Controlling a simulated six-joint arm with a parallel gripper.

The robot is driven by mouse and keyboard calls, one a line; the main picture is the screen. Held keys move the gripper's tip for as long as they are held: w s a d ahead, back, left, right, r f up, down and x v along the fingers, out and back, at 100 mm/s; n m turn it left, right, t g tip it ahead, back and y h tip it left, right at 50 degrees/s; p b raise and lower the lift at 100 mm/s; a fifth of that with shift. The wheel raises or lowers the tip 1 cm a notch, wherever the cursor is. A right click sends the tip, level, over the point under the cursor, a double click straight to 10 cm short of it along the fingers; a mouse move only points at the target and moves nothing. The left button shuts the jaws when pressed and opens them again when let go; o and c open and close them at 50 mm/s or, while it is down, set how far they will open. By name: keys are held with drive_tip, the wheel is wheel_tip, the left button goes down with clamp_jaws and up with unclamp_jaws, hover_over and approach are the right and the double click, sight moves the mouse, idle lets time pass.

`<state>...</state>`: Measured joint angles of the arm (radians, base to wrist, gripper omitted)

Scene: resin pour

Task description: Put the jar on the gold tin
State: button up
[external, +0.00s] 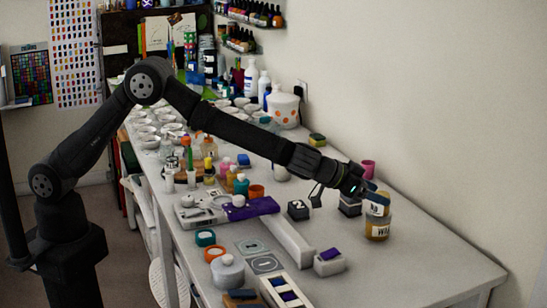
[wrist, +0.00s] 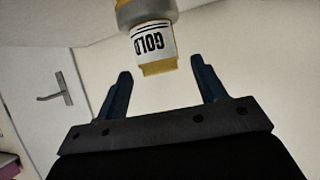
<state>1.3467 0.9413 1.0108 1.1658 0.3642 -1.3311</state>
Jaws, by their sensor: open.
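A gold tin (external: 377,209) with a white label stands on top of a wider amber jar (external: 377,231), whose pale label I cannot read clearly. Both are near the right side of the table. In the wrist view the tin (wrist: 155,45) appears upside down with "GOLD" on its label, and the jar's grey lid (wrist: 147,13) shows beyond it at the top edge. My gripper (wrist: 161,70) is open and empty. Its blue fingers point at the tin, one on either side of its near end in the picture. I cannot tell whether they touch it.
A dark block (external: 349,205) and a pink cup (external: 368,168) are close to the left of the stack. A black cube (external: 298,209) and a grey block with a purple top (external: 329,262) stand farther left. The table's right end is clear.

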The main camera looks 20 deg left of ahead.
drive_tip(key=v, duration=0.9)
drive_tip(key=shift+a, duration=0.2)
drive_tip(key=shift+d, duration=0.1)
drive_tip(key=x, duration=1.1)
drive_tip(key=shift+w+d+f, duration=0.15)
drive_tip(key=shift+d+f, duration=0.05)
drive_tip(key=shift+d, duration=0.1)
drive_tip(key=shift+r, duration=0.55)
